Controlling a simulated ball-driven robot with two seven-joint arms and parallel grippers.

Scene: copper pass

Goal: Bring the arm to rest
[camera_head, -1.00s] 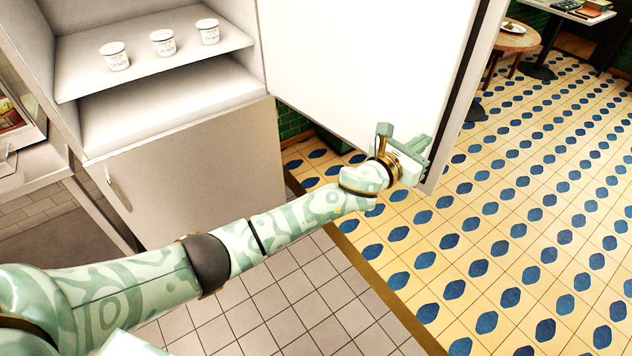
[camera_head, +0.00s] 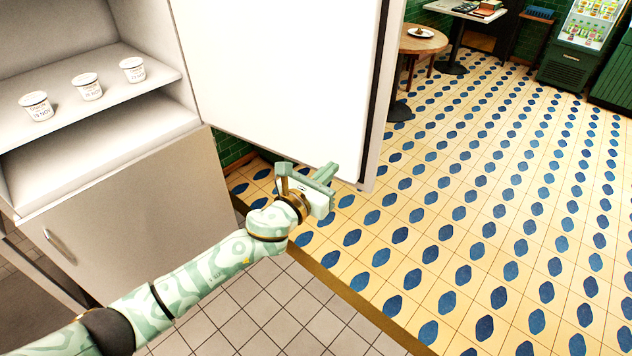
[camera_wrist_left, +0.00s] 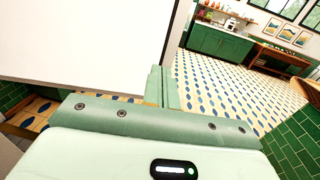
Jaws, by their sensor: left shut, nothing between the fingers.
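My left gripper (camera_head: 308,175) is shut and empty at the end of my outstretched left arm. In the head view it is just in front of the lower edge of an open white cabinet door (camera_head: 290,70); I cannot tell whether they touch. In the left wrist view the gripper's fingers (camera_wrist_left: 163,88) are together, with the door (camera_wrist_left: 90,40) to the left of them. My right gripper is not in view.
The open cabinet (camera_head: 60,150) at left holds three small white tubs (camera_head: 88,87) on a shelf. A round wooden table (camera_head: 424,42) with a plate stands beyond the door. A drinks fridge (camera_head: 580,45) is at the far right. The tiled floor (camera_head: 480,220) at right is clear.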

